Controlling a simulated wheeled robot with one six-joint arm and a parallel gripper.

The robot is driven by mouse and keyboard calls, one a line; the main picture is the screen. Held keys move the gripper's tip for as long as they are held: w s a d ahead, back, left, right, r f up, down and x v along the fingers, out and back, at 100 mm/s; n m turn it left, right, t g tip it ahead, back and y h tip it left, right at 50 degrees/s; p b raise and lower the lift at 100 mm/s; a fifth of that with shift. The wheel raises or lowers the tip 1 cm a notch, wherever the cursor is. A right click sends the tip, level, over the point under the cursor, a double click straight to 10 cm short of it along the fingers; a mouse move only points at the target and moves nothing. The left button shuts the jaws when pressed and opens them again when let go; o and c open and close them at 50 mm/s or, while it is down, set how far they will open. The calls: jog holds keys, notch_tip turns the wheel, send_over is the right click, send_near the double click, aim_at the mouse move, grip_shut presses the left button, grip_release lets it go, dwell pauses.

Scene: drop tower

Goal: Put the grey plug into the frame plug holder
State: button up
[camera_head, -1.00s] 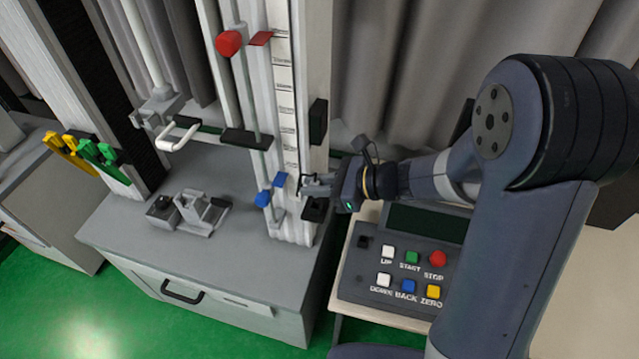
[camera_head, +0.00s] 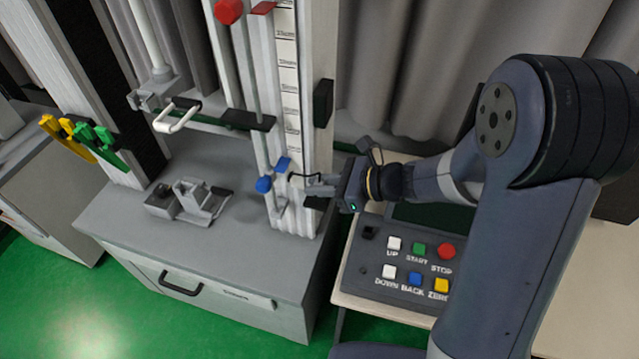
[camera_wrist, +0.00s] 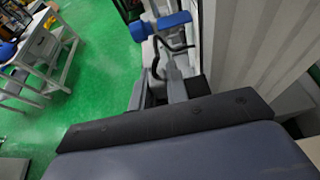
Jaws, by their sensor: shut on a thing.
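My gripper (camera_head: 312,186) is at the lower right side of the tall white drop tower frame (camera_head: 291,90). It is shut on a small grey piece, which I take for the grey plug; it shows in the wrist view (camera_wrist: 175,82), with a black cable looping from it. The plug is largely hidden by my gripper. A dark block (camera_head: 317,203) sits just under my fingertips at the frame's side; it may be the frame plug holder, but I cannot tell. I cannot tell whether plug and block touch.
A blue clamp (camera_head: 283,165) and a blue knob (camera_head: 264,184) are left of my gripper. A control panel (camera_head: 372,292) with coloured buttons stands below my arm. A grey fixture (camera_head: 195,200) sits on the cabinet (camera_head: 130,225). A black box (camera_head: 323,103) is higher on the frame.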

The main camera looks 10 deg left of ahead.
jog(key=shift+f, duration=0.2)
dwell(0.3)
jog(key=o, duration=0.8)
jog(key=shift+o, duration=0.2)
jog(key=shift+d, duration=0.1)
jog(key=b+v, duration=0.1)
jog(key=v, duration=0.9)
jog(key=shift+d+r, duration=0.15)
jog(key=shift+d, duration=0.15)
jog(key=x, duration=1.1)
jog(key=shift+r+p, duration=0.15)
jog(key=shift+p, duration=0.25)
jog(key=shift+r, duration=0.1)
jog(key=shift+d, duration=0.15)
